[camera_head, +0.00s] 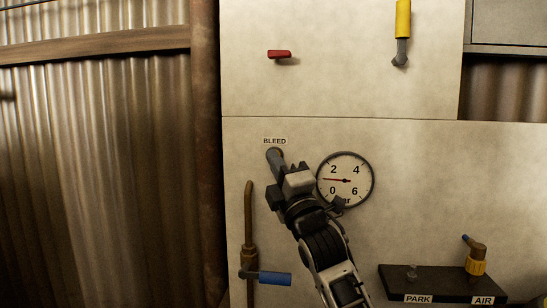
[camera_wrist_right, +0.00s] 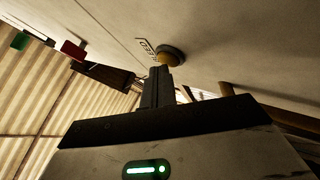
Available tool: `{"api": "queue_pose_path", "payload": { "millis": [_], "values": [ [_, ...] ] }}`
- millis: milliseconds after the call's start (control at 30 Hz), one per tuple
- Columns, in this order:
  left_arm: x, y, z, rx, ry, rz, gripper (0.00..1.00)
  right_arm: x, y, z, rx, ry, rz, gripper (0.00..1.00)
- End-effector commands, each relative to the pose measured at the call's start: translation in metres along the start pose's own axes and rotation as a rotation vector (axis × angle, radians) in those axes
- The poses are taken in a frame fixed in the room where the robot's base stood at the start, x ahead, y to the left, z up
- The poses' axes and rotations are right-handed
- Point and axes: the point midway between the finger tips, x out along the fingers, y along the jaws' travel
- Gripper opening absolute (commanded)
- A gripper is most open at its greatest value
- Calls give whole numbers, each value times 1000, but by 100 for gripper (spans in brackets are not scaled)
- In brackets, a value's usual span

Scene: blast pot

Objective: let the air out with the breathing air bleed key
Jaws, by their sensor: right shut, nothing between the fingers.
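The BLEED label (camera_head: 275,141) is on the pale panel. Just below it, the fingers of my right gripper (camera_head: 276,157) reach the panel, shut and empty. In the right wrist view, the shut fingers (camera_wrist_right: 160,72) end at a round brass-coloured fitting with a dark rim (camera_wrist_right: 171,53); I cannot tell whether they touch it. A round gauge (camera_head: 345,180) has its needle pointing left, between 0 and 2. A brass piece with a yellow collar and blue tip (camera_head: 476,260) stands at the AIR label; I cannot tell whether it is the bleed key. My left gripper is not in view.
A brass pipe (camera_head: 249,220) with a blue lever (camera_head: 274,279) is left of my right arm. A red lever (camera_head: 279,54) and a yellow-handled lever (camera_head: 402,25) are above. A dark shelf (camera_head: 445,286) with PARK and AIR labels is at lower right.

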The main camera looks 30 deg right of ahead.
Motion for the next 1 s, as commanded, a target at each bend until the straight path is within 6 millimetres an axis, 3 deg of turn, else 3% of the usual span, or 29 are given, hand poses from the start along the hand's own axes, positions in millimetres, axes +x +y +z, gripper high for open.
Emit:
{"api": "queue_pose_path", "payload": {
  "millis": [633, 1000],
  "values": [
    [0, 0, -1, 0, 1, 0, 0, -1, 0, 0, 0, -1, -2, 0],
    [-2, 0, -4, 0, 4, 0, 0, -13, 8, -9, 2, 0, -1, 0]
  ]
}}
